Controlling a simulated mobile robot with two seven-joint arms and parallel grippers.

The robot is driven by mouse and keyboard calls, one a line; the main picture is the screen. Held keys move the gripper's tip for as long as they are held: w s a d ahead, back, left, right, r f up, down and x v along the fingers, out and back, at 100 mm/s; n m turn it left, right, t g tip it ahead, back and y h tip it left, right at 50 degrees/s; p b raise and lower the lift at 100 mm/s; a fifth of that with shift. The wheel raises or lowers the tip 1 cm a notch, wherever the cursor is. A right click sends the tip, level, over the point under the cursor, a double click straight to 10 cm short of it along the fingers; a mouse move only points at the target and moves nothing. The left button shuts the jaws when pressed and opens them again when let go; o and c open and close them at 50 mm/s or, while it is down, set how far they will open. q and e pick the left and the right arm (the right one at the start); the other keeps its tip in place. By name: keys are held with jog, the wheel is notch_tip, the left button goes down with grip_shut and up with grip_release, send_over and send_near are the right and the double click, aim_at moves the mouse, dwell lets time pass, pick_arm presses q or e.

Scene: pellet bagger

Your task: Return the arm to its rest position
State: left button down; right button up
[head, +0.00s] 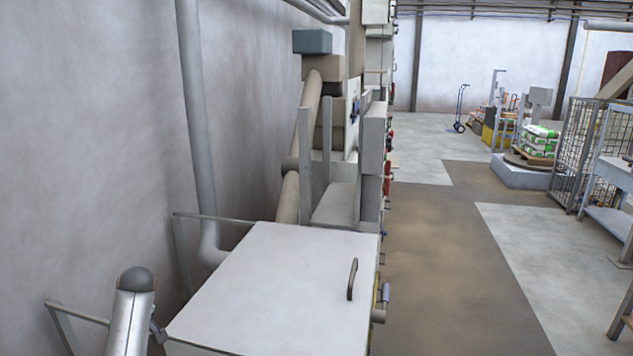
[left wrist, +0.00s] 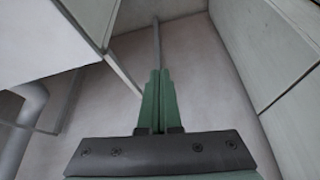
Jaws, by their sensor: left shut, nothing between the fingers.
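My left gripper (left wrist: 159,76) shows in the left wrist view, its two green fingers together and nothing between them. It points toward a pale wall (left wrist: 185,85), with light panels on both sides; I cannot tell how far off they are. In the head view, a white rounded link with a dark cap at the bottom left looks like part of my left arm. The left gripper does not show there. My right gripper is in neither view.
A light cabinet (head: 275,275) with a dark handle (head: 352,279) stands in front. A grey pipe (head: 197,120) runs down the wall behind it. The floor (head: 430,260) to the right is clear. Stacked bags (head: 540,138) and a wire cage (head: 578,155) stand farther right.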

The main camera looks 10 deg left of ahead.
pick_arm(q)
jog(key=s+d+f+m+t, duration=0.2)
jog(key=s+d+f+m, duration=0.15)
jog(key=f, duration=0.25)
jog(key=s+d+f+m+t+h, duration=0.1)
jog(key=s+d+f+m+t, duration=0.1)
jog(key=d+f+m, duration=0.25)
jog(key=s+d+f+m+t, duration=0.2)
jog(key=s+d+f+m, duration=0.1)
jog(key=d+f, duration=0.25)
jog(key=s+d+f+m+t+h, duration=0.1)
jog(key=s+d+m+h, duration=0.5)
jog(key=s+d, duration=1.1)
jog(key=shift+d+f+t, duration=0.3)
jog(key=shift+d+t, duration=0.2)
jog(key=shift+d, duration=0.2)
